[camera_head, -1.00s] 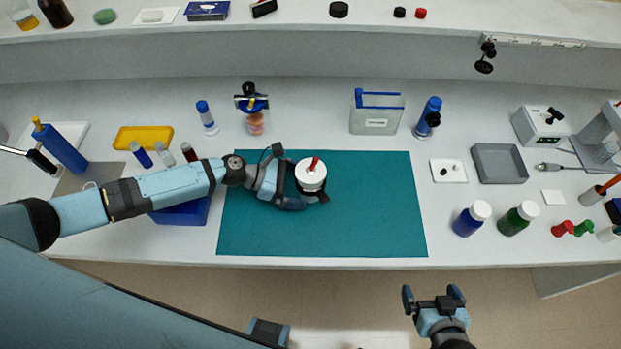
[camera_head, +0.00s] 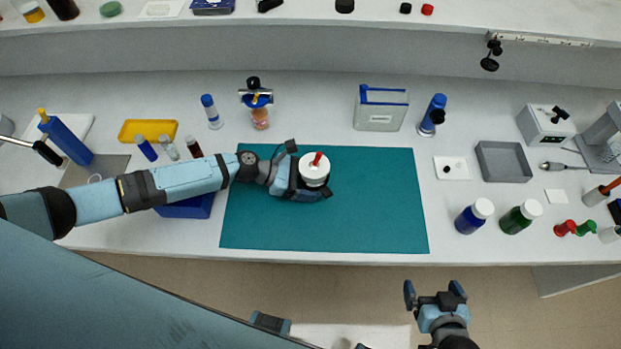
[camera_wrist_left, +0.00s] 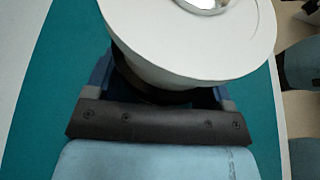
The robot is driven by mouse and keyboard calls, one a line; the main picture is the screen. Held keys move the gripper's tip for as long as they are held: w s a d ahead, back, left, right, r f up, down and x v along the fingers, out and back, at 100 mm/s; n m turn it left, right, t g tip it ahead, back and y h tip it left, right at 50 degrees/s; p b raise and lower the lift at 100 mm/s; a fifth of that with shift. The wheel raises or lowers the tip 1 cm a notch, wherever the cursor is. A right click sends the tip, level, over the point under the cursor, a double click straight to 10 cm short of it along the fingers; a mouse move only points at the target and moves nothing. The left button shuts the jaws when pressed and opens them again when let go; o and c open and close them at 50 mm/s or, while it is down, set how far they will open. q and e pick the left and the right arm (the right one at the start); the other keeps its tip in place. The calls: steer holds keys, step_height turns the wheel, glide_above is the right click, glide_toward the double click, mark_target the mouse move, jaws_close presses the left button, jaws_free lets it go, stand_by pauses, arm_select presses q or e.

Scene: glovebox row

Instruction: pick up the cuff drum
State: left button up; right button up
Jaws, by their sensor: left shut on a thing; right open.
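The cuff drum, a white round drum (camera_head: 314,172) with a red knob on its top, is over the teal mat (camera_head: 385,215). My left gripper (camera_head: 313,188) is shut on it, with the fingers around its lower part. In the left wrist view the white drum (camera_wrist_left: 200,45) fills the top, between the fingers; its lower part is hidden by the gripper. I cannot tell whether its base touches the mat. My right gripper (camera_head: 435,290) is open and empty, in front of the bench's front edge.
A blue box (camera_head: 185,208) stands under my left forearm. A yellow tray (camera_head: 148,131) and small vials are behind it. A clear tank (camera_head: 381,108) stands behind the mat. Two bottles with white caps (camera_head: 482,208) (camera_head: 530,209) stand right of the mat. The mat's right half is clear.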

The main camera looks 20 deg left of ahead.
mark_target(309, 165)
arm_select(q)
steer(key=shift+r, duration=8.25)
steer(key=shift+f, duration=0.85)
steer(key=shift+f+b, duration=3.8)
steer(key=shift+f, duration=2.6)
